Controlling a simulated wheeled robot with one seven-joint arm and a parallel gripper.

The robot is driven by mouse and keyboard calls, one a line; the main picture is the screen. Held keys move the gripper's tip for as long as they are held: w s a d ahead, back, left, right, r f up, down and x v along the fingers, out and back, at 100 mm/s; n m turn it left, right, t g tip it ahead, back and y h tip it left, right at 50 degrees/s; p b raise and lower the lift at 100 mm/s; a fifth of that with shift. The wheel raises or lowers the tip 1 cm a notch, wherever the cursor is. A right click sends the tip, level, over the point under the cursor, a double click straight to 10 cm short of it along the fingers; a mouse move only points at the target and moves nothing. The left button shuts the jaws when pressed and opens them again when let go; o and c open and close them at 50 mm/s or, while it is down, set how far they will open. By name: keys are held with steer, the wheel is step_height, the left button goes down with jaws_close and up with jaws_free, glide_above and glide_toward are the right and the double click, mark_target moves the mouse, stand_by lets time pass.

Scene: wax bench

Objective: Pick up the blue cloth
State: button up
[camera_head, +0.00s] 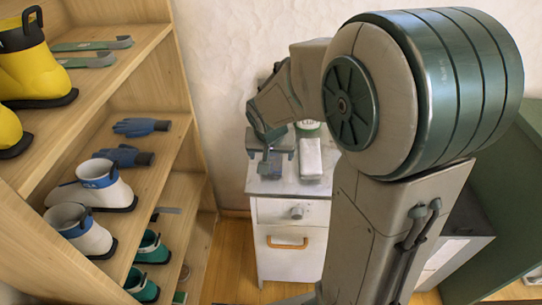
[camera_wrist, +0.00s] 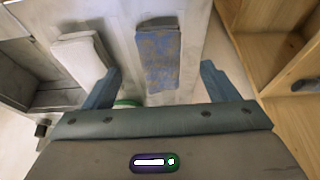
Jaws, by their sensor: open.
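The blue cloth (camera_wrist: 158,60) is a folded, worn strip with brownish patches. It lies flat on the pale cabinet top and shows in the wrist view between the lines of my two fingers. My gripper (camera_wrist: 161,72) is open and empty, with one finger to each side of the cloth in the picture. In the head view my gripper (camera_head: 270,151) is over the left part of the cabinet top, and the blue cloth (camera_head: 269,169) shows partly below it. I cannot tell the exact height between fingers and cloth.
A folded white cloth (camera_head: 310,158) lies right of the blue one, with a green and white tin (camera_head: 308,128) behind it. The white cabinet (camera_head: 290,246) has a drawer and a door. A wooden shelf (camera_head: 188,150) with boots and gloves stands close on the left.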

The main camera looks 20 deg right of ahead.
mark_target(272, 162)
steer(key=shift+x, duration=3.25)
steer(key=shift+w, duration=0.1)
steer(key=c, duration=1.1)
